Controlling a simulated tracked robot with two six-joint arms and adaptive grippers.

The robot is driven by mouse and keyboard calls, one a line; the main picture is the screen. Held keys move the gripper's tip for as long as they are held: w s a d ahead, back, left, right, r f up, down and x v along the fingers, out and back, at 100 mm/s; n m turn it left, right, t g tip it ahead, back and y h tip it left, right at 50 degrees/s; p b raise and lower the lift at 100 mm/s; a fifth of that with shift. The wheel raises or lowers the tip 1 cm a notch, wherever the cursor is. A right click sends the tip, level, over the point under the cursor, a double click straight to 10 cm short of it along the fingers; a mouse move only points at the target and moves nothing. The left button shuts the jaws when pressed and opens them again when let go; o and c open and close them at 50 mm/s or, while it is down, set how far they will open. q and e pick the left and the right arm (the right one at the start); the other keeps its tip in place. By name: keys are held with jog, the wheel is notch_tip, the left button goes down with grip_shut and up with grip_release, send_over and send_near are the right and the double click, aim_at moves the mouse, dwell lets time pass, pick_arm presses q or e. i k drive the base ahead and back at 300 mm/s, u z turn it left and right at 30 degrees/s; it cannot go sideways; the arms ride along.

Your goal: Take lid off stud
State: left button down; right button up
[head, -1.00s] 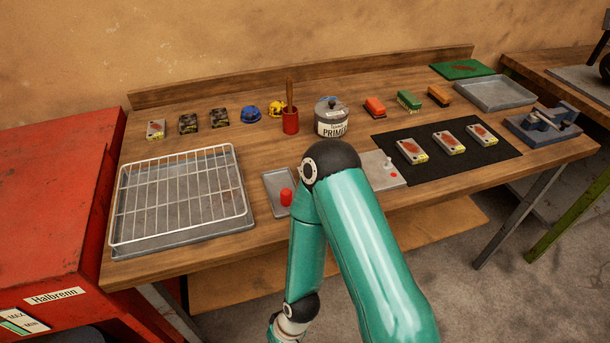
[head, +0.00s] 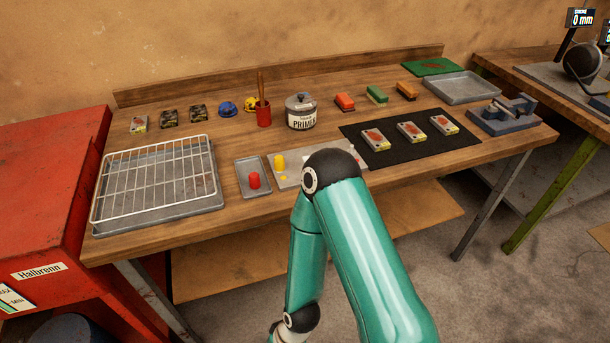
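A grey primer pot (head: 301,120) stands near the back middle of the bench, with a grey lid (head: 300,102) on top of it. A light plate (head: 290,183) lies near the front edge, with an upright yellow cap (head: 279,162) and a flat yellow spot on it. Part of the plate is hidden behind my teal arm. I cannot tell whether a stud is under the yellow cap. A red cap (head: 254,180) stands in a small grey tray (head: 245,165) left of the plate. Neither gripper is in view; the visible arm bends down out of the bottom edge.
A wire rack on a tray (head: 205,204) fills the bench's left end. A black mat (head: 410,156) with rusty blocks lies right of my arm.

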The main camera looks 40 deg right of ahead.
aim_at(280, 161)
jog(key=k, duration=1.1)
jog(key=z, duration=0.35)
jog(key=i, duration=0.8)
